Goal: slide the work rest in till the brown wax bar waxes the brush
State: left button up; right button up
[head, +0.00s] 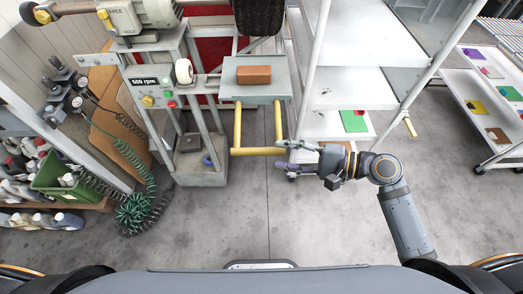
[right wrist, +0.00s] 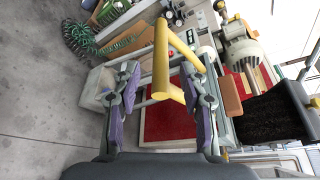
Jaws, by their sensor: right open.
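The work rest (head: 237,92) is a grey plate with a yellow U-shaped handle (head: 248,151) on its near side. The brown wax bar (head: 253,75) lies on the plate. The black brush (head: 258,18) is behind it at the top edge, with a gap between brush and bar. My right gripper (head: 284,154) is open at the right end of the handle's crossbar. In the right wrist view the handle (right wrist: 161,60) shows between the spread purple fingers, and the wax bar (right wrist: 230,96) and brush (right wrist: 272,116) are to the right. My left gripper is out of view.
A control box reading 500 rpm (head: 150,90) is left of the rest. A white shelf rack (head: 345,90) with coloured pieces stands close on the right. A coiled green hose (head: 135,212) and a green crate (head: 62,180) are at left. The floor in front is clear.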

aim_at(271, 153)
jog(key=shift+p+x, duration=0.55)
jog(key=shift+x, duration=2.8)
grip_shut()
